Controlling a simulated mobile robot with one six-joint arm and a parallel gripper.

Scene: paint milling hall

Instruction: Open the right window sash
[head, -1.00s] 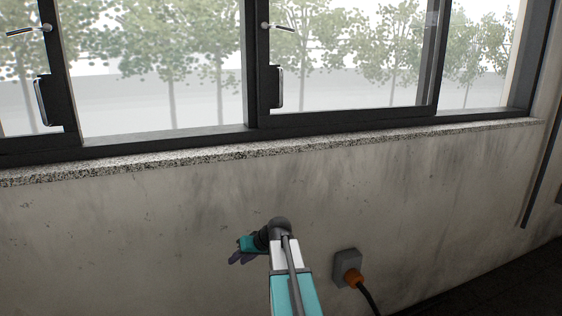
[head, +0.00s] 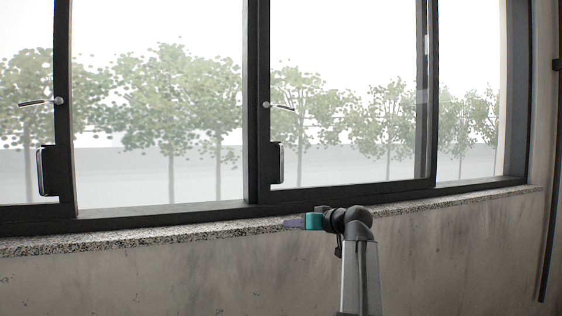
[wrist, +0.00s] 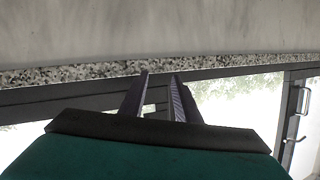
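The right window sash (head: 347,189) is a dark-framed glazed panel. A small lever (head: 280,106) sits on its left upright, with an upright pull handle (head: 276,165) below. My gripper (head: 291,223) is at sill height, below and slightly right of that pull handle, pointing left and apart from it in the picture. In the wrist view, my two dark fingers (wrist: 161,77) stand apart with nothing held between them. That view appears upside down. A pull handle and lever show at its right edge, apparently those of the left sash (wrist: 303,100).
The left sash (head: 62,150) has its own lever and pull handle (head: 43,170). A speckled stone sill (head: 150,236) runs under the whole window, close to my gripper. The stained wall (head: 180,285) lies below. A dark vertical pipe (head: 550,200) stands at the far right.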

